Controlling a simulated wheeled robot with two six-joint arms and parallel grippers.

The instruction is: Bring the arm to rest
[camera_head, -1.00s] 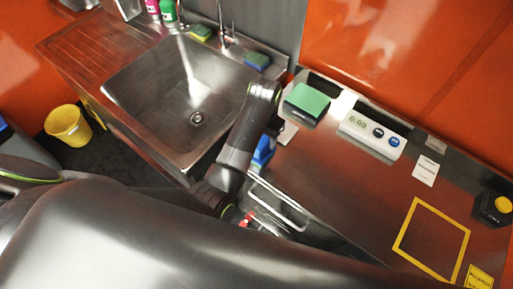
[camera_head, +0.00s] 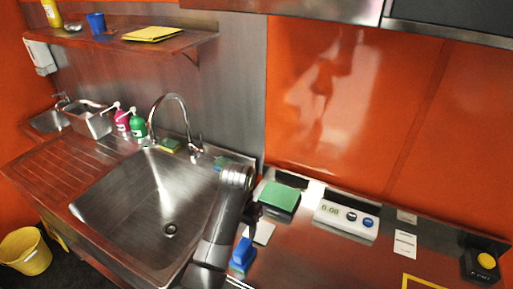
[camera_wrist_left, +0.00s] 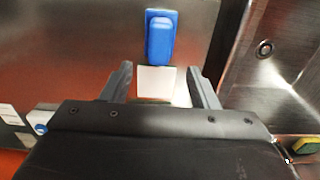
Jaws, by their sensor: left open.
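My left arm rises at the sink's right edge in the head view, and its dark gripper (camera_head: 252,213) hangs over the steel counter (camera_head: 315,262). In the left wrist view my left gripper (camera_wrist_left: 162,86) has its two fingers spread apart with nothing held between them. A blue block-like thing (camera_head: 242,252) lies on the counter close to the gripper, and it also shows beyond the fingertips in the wrist view (camera_wrist_left: 160,38). A white card (camera_head: 263,233) lies beside it, and it shows between the fingers (camera_wrist_left: 155,83). My right gripper is not in view.
The sink (camera_head: 150,200) with its tap (camera_head: 172,110) is left of the arm. A green-topped block (camera_head: 281,198), a white scale (camera_head: 346,219) and a black device with a yellow button (camera_head: 484,265) stand on the counter. A shelf (camera_head: 130,42) hangs at upper left.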

